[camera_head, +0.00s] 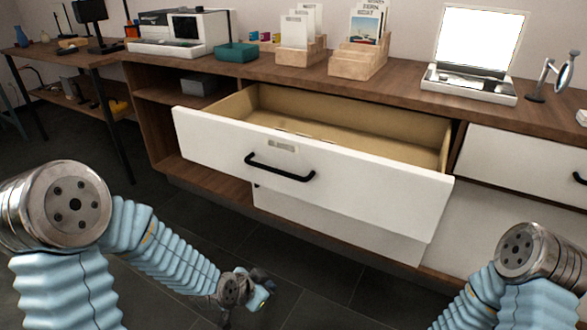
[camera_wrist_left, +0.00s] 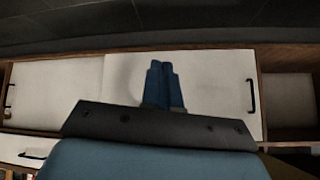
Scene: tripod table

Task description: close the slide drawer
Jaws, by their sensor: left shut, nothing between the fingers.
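The slide drawer (camera_head: 360,192) stands pulled out of the wooden cabinet in the head view. It has a white front, a black bar handle (camera_head: 280,170) and a bare tan inside. My left gripper (camera_head: 262,288) is low, below and in front of the drawer, apart from its front. In the left wrist view its two blue fingers (camera_wrist_left: 163,84) are together with nothing between them. White panels with black handles show behind them; I cannot tell which one is the open drawer. My right arm shows at the lower right of the head view, but its gripper is out of frame.
Another white front (camera_head: 340,227) lies below the drawer, and a white drawer (camera_head: 525,165) is at the right. The cabinet top holds a teal box (camera_head: 236,53), wooden card holders (camera_head: 358,62) and a laptop-like device (camera_head: 470,85). Dark floor is clear in front.

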